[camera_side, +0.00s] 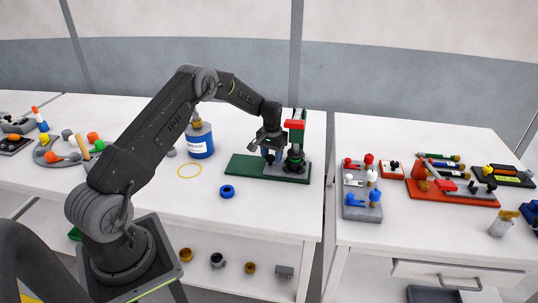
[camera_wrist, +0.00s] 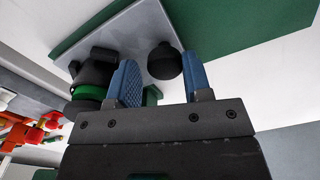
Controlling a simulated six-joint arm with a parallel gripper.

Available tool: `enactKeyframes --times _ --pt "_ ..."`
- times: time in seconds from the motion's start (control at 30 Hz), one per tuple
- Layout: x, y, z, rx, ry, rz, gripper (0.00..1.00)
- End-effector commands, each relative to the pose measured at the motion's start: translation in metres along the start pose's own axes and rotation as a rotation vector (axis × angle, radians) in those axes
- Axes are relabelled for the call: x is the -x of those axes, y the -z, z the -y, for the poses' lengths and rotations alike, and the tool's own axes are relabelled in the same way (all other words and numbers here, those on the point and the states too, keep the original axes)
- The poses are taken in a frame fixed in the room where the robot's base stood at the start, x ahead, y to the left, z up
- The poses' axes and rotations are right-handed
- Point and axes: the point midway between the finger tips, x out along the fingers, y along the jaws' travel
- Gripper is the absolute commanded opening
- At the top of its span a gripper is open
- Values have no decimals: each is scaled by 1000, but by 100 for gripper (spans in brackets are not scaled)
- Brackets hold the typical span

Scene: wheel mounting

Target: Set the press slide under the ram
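The press stands on a green base plate (camera_side: 241,167) on the left table, with a green column (camera_side: 302,122) and a red ram (camera_side: 294,124) at its top. A grey slide plate (camera_side: 272,170) lies on the green base; it also shows in the wrist view (camera_wrist: 125,32). A black part with a green band (camera_wrist: 90,78) sits on the plate. A black round knob (camera_wrist: 164,62) stands up from the plate. My gripper (camera_wrist: 160,72) is open, its blue fingers either side of the knob in the picture, with a gap at the left finger. Contact cannot be told.
A blue ring (camera_side: 227,192) lies in front of the base, and a blue grease can (camera_side: 200,140) stands behind left. A yellow circle (camera_side: 189,171) marks the table. The right table holds a red fixture (camera_side: 455,190) and a grey peg block (camera_side: 362,207).

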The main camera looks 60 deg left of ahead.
Motion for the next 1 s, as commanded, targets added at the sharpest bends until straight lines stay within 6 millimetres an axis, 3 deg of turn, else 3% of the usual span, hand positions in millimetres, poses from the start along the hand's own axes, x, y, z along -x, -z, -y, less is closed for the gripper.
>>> enactKeyframes --times 0.2,0.53,0.67,1.0 --pt "1 0 -1 -2 -1 -1 60" --pt "7 0 1 -1 1 0 60" --pt "26 0 1 -1 1 -2 60" --pt "101 0 0 -1 0 -4 60"
